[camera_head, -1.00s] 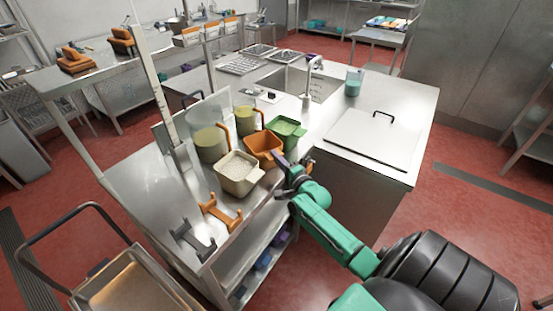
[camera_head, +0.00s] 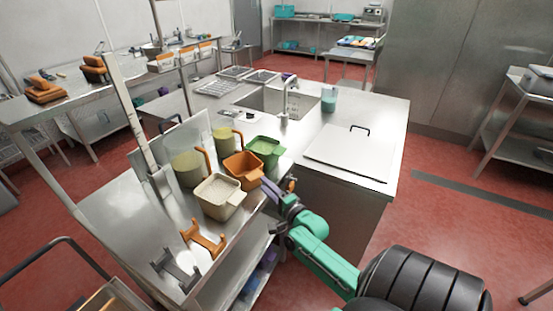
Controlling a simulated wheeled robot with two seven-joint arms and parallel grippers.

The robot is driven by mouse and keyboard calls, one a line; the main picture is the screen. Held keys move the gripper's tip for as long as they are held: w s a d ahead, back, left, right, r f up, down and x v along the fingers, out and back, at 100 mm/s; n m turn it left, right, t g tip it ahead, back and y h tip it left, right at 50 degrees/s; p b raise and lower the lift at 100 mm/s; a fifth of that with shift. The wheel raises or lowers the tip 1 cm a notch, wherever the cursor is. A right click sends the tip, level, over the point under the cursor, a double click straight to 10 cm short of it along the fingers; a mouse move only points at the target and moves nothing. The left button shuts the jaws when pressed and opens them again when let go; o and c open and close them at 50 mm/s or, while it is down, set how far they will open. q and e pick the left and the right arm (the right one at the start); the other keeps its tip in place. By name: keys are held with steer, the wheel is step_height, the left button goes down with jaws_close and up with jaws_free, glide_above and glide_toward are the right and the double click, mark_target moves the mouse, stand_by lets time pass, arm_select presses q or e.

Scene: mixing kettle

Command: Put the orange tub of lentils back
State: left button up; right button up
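The orange tub (camera_head: 243,168) stands on the steel counter (camera_head: 135,205), between a beige tub with pale contents (camera_head: 220,196) and a green tub (camera_head: 265,150). Its contents are too small to make out. My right gripper (camera_head: 272,190) is at the tub's right, near corner, by the counter's front edge. The fingers are small and partly hidden, so I cannot tell whether they are apart or touch the tub. My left gripper is out of view.
Two clear jugs (camera_head: 188,170) with yellowish contents stand behind the tubs. An orange bracket (camera_head: 204,239) and a grey bracket (camera_head: 177,268) stand at the counter's near end. A lidded unit (camera_head: 351,153) and a sink (camera_head: 275,102) lie beyond.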

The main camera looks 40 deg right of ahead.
steer(key=s, duration=0.7)
steer(key=s+a+f+n+g, duration=0.2)
steer(key=s+f+n+g, duration=0.15)
steer(key=f, duration=0.65)
steer(key=s+a+f+n+g+y, duration=0.1)
steer(key=s+a+f+n+g, duration=0.3)
steer(key=f, duration=0.7)
steer(key=s+f+n+g, duration=0.25)
steer(key=s+f, duration=0.25)
steer(key=f, duration=0.5)
steer(key=s+a+f+n+g, duration=0.3)
steer(key=s+a+f+n, duration=0.1)
steer(key=s, duration=0.6)
steer(key=s+a+f+n+g, duration=0.4)
steer(key=s+f+n, duration=0.3)
steer(key=s+f, duration=0.2)
steer(key=shift+s+a+n+y+b, duration=0.2)
steer(key=shift+s+n+y+b, duration=0.1)
steer(key=shift+s+y+b, duration=0.15)
